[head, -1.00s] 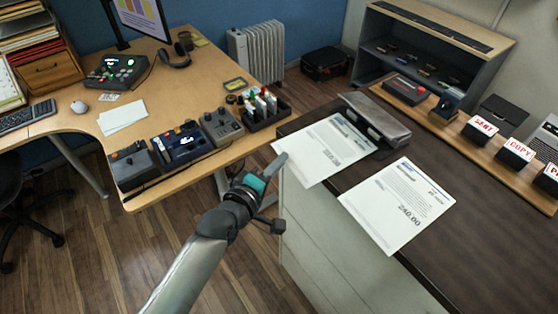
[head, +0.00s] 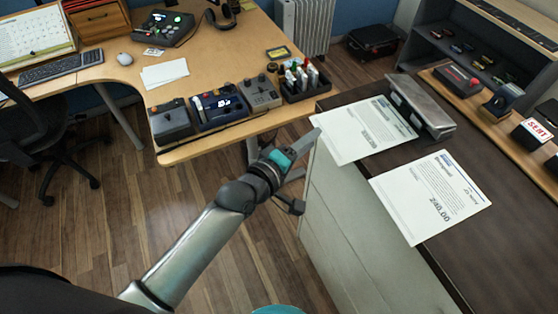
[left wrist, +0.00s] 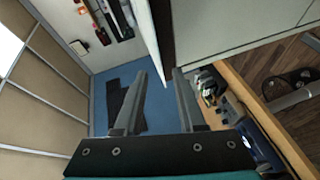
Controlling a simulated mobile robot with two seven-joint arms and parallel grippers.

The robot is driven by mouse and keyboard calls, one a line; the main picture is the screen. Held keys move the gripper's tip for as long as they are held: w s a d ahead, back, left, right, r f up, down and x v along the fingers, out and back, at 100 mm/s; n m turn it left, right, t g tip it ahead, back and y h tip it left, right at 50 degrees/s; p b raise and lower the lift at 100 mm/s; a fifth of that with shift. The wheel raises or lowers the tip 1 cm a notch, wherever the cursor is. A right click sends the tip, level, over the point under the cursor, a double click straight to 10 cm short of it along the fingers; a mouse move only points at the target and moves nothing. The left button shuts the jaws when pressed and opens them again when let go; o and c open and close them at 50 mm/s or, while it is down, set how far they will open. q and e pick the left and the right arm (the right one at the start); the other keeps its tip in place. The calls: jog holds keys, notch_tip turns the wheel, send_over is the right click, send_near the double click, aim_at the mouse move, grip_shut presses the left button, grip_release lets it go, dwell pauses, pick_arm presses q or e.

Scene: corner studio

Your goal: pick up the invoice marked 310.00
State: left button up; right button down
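Two white invoices lie on the dark cabinet top. My left gripper (head: 312,140) is at that overhanging edge. In the left wrist view its two fingers (left wrist: 160,98) are apart, with a thin white sheet edge (left wrist: 160,40) between them. I cannot tell whether they touch it. My right gripper's fingers do not show.
The dark cabinet top (head: 487,255) is bare at the front right. Stamps, including a red-lettered block (head: 531,132), stand on a wooden ledge at right. A wooden desk (head: 215,60) with control boxes (head: 218,108) and a marker holder (head: 305,83) is at left. Open floor lies between.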

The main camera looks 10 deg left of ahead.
pick_arm(q)
jog(key=v, duration=1.2)
jog(key=shift+s, duration=0.2)
jog(key=shift+a, duration=0.15)
